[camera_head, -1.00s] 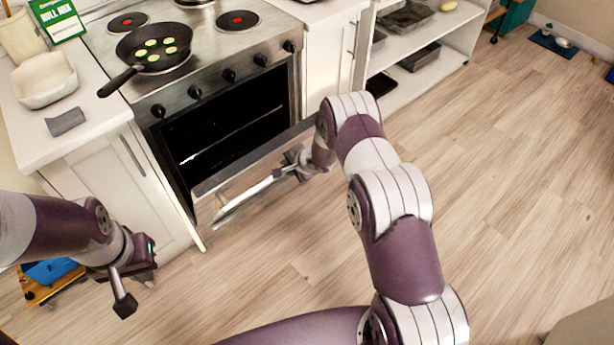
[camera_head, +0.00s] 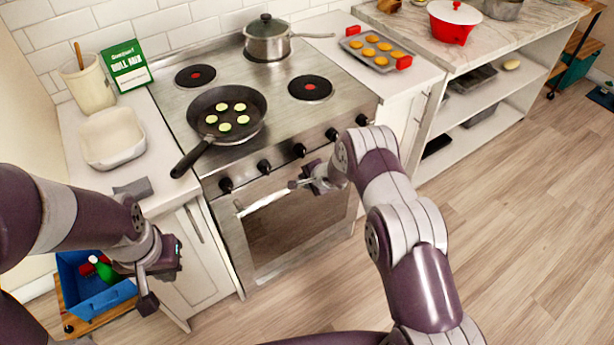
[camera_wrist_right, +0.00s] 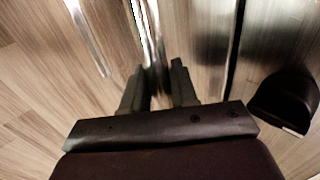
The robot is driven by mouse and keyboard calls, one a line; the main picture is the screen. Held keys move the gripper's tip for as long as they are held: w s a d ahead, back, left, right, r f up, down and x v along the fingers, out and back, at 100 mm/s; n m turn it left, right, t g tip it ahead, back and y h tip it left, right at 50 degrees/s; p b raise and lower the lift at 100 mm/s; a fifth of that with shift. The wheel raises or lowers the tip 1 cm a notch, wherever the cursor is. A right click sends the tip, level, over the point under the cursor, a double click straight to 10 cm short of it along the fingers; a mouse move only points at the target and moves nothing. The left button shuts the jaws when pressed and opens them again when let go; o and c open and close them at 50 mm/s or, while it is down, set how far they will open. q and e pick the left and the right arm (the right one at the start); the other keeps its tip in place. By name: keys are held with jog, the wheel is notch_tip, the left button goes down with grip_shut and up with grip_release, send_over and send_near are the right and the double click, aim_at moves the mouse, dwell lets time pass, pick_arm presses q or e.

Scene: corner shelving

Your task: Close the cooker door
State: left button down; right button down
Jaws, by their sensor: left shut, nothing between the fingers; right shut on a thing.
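The cooker (camera_head: 272,103) stands in the middle of the head view. Its door (camera_head: 300,222), with a dark glass window, is upright and looks flush or nearly flush with the front; a small gap cannot be ruled out. My right gripper (camera_head: 297,184) is shut on the door handle (camera_head: 262,203) at its right part. In the right wrist view the fingers (camera_wrist_right: 158,84) close around the bright handle bar (camera_wrist_right: 150,40). My left gripper (camera_head: 148,302) is shut and empty, in front of the left cabinet, away from the cooker.
A black frying pan (camera_head: 250,128) with several green-rimmed slices and a lidded pot (camera_head: 267,48) are on the hob. A white dish (camera_head: 112,155) stands on the left counter. A blue crate (camera_head: 82,290) is low at left. The floor at right is clear.

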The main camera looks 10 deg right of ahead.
jog(key=shift+w+a+r, duration=0.1)
jog(key=shift+w+r, duration=0.2)
jog(key=c, duration=1)
grip_release()
jog(key=shift+w, duration=0.1)
jog(key=shift+a, duration=0.1)
jog(key=v, duration=1.3)
jog(key=shift+f, duration=0.2)
